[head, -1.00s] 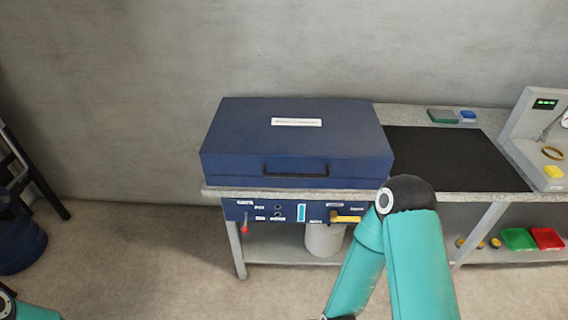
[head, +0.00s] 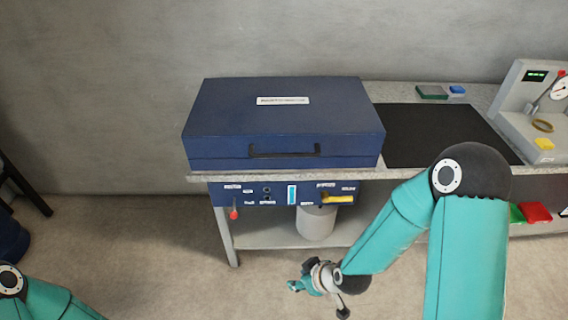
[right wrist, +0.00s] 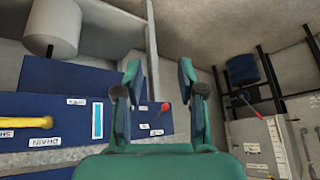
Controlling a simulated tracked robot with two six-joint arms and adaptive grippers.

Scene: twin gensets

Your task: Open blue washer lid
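The blue washer lid (head: 235,117) is shut on top of the bench. It is a broad dark blue cover with a white label and a black bar handle (head: 284,152) on its front. My right gripper (head: 292,286) is low in front of the bench, below the washer's control panel (head: 258,187) and apart from the lid. In the right wrist view my right gripper (right wrist: 158,72) has its two fingers spread with nothing between them. The lid handle is not clear in that view. My left arm shows at the lower left, but its gripper is out of view.
The panel carries a yellow lever (head: 339,199) and a red knob (head: 233,214). A white cylinder (head: 316,222) stands on the lower shelf. A black mat (head: 440,132) lies right of the washer. Open floor lies in front of the bench.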

